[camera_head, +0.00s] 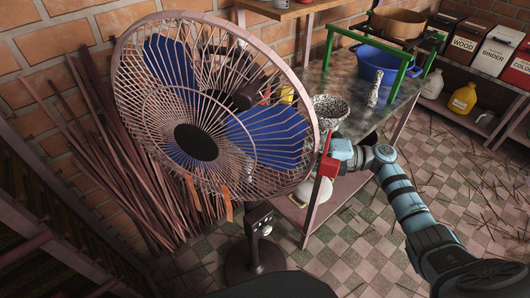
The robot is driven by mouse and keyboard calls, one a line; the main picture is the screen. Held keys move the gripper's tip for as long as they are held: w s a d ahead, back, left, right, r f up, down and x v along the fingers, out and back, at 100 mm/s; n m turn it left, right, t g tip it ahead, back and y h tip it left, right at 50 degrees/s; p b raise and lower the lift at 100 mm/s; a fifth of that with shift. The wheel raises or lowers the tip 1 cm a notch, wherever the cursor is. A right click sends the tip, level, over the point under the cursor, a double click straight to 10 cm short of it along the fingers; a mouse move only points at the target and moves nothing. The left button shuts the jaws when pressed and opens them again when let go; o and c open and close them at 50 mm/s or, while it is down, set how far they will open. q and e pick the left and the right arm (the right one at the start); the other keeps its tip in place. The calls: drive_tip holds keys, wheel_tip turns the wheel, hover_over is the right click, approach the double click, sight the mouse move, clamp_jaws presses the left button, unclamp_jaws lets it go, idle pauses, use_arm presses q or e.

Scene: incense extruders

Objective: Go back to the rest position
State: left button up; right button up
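My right arm comes in from the lower right, and its gripper (328,160) is beside the right rim of the standing fan (197,143), in front of the metal work table (340,84). Its red end is seen small and partly against the fan rim, so I cannot tell whether it is open or shut, or whether it touches the rim. No held object shows in it. My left gripper is not in view.
The blue-bladed fan fills the left centre. The table bears a speckled bowl (329,110), a blue basin (382,64) and a green frame (405,69). Labelled boxes (463,45) stand on a right shelf. Long sticks (110,160) lean on the brick wall. Open tiled floor lies right of centre.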

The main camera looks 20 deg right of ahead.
drive_tip(key=shift+v, duration=1)
